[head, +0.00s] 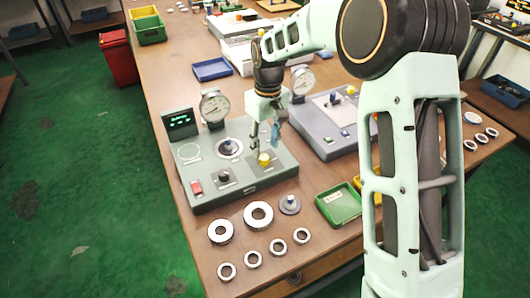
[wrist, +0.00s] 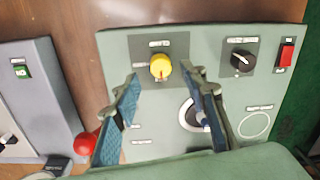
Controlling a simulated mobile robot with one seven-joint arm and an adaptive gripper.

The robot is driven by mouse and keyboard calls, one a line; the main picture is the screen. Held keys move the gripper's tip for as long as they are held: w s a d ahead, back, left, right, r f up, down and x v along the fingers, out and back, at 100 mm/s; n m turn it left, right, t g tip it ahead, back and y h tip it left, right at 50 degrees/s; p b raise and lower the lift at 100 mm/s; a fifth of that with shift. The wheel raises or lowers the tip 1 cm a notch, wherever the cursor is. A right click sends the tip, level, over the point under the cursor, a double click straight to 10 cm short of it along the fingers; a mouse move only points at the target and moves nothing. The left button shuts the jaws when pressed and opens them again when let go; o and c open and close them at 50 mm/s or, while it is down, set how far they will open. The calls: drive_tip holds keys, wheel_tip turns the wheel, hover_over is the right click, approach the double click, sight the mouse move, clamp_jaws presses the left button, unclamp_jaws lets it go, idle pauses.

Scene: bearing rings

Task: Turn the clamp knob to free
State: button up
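A yellow knob (head: 264,159) stands on the front right part of the grey-green gauge station (head: 240,193). A black knob (head: 224,177) sits left of it on the same panel. The panel labels are too small to read surely, so I cannot tell by lettering which is the clamp knob. My gripper (head: 264,146) points down over the yellow knob. In the wrist view, my gripper (wrist: 158,73) is open, with a blue-padded finger on each side of the yellow knob (wrist: 160,67). Gaps show between fingers and knob; contact is not visible.
The station carries a dial gauge (head: 214,106), a small display (head: 180,122) and a red switch (head: 196,187). A second grey station (head: 323,141) stands close on the right. Several metal rings and a green tray (head: 338,204) lie in front.

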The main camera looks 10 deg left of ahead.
sight(266, 157)
wheel_tip(266, 157, up, 8)
drive_tip(key=shift+f, duration=0.15)
drive_tip(key=shift+w+d, duration=0.1)
